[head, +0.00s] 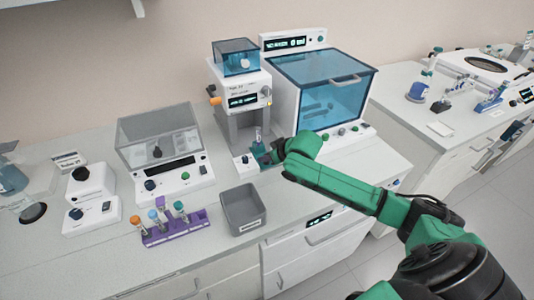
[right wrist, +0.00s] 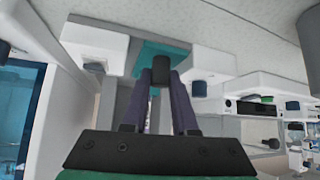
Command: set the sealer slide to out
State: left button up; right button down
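The sealer (head: 240,100) is the tall white unit with a blue clear box on top, at mid-bench in the head view. At its foot is a teal slide (head: 257,149) between white blocks. The slide (right wrist: 150,54) also shows in the right wrist view, with a dark knob (right wrist: 160,70) at its near end. My right gripper (head: 267,156) is at the front of the sealer's foot. In the right wrist view its two fingers close on both sides of the knob. In the head view the knob is hidden by the gripper. My left gripper is not in view.
A grey bin (head: 243,208) stands in front of the sealer. A purple rack (head: 174,228) with several capped tubes is to its left. A blue-lidded machine (head: 322,95) stands close on the right, and a clear-lidded device (head: 160,145) on the left.

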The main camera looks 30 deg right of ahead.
jog(key=shift+s+f, duration=0.1)
jog(key=shift+s, duration=0.05)
jog(key=shift+f, duration=0.1)
jog(key=c, duration=0.7)
grip_release()
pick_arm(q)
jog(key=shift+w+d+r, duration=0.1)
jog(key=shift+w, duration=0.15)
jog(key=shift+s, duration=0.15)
pick_arm(e)
jog(key=shift+r, duration=0.2)
